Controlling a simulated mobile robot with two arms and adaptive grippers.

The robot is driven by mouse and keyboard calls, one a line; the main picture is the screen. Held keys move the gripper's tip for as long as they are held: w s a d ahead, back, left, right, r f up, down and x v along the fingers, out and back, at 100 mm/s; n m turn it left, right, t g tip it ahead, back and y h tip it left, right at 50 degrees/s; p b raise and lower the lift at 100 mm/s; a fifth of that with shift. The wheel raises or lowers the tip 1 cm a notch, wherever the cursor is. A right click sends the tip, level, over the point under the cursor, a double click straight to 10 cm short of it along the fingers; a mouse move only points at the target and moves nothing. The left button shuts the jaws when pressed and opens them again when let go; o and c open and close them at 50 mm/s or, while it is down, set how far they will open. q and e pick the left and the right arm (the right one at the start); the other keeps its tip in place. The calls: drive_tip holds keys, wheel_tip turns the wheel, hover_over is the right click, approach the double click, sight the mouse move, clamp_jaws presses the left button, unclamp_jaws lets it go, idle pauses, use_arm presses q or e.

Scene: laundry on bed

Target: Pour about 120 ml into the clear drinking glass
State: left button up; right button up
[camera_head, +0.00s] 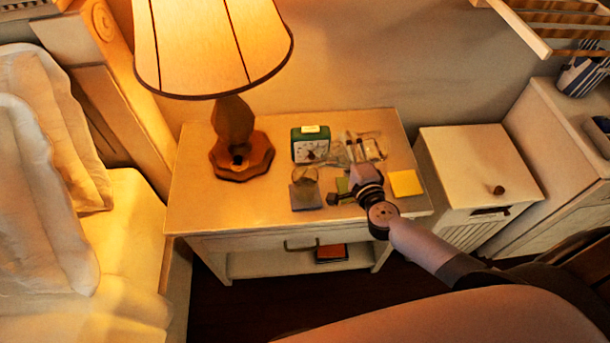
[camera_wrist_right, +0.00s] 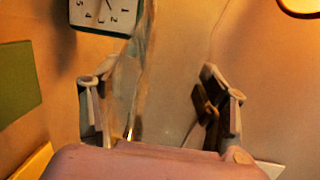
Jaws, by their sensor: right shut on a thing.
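What looks like the clear drinking glass (camera_head: 305,175) stands on the nightstand, by a grey square mat (camera_head: 305,197). My right gripper (camera_head: 356,148) is over the nightstand, to the right of that glass. It is shut on a clear vessel (camera_head: 374,147). In the right wrist view, the clear vessel (camera_wrist_right: 148,75) shows between the two fingers of the right gripper (camera_wrist_right: 160,102). Its outline is faint, and I cannot tell its tilt or how much liquid it holds. No pouring stream can be made out. My left gripper is out of view.
A green clock (camera_head: 310,145) stands behind the glass. A lit lamp (camera_head: 238,145) is to the left. A green square (camera_wrist_right: 17,80) and a yellow square (camera_head: 406,183) lie near the gripper. The nightstand's (camera_head: 215,215) left front is clear. A white cabinet (camera_head: 465,155) stands right.

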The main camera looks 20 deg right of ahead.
drive_tip(key=f+b, duration=0.1)
drive_tip(key=m+b, duration=0.1)
drive_tip(key=b, duration=0.1)
drive_tip(key=shift+d+f, duration=0.2)
drive_tip(key=shift+f, duration=0.2)
drive_tip(key=shift+d+m+b, duration=0.1)
drive_tip(key=shift+m+b, duration=0.2)
drive_tip(key=shift+b, duration=0.1)
drive_tip(key=shift+r+y, duration=0.1)
drive_tip(key=shift+y, duration=0.2)
drive_tip(key=shift+d+f+m+b, duration=0.15)
drive_tip(key=shift+f+m+b, duration=0.4)
drive_tip(key=shift+b, duration=0.65)
drive_tip(key=shift+f+m, duration=0.15)
drive_tip(key=shift+m, duration=0.1)
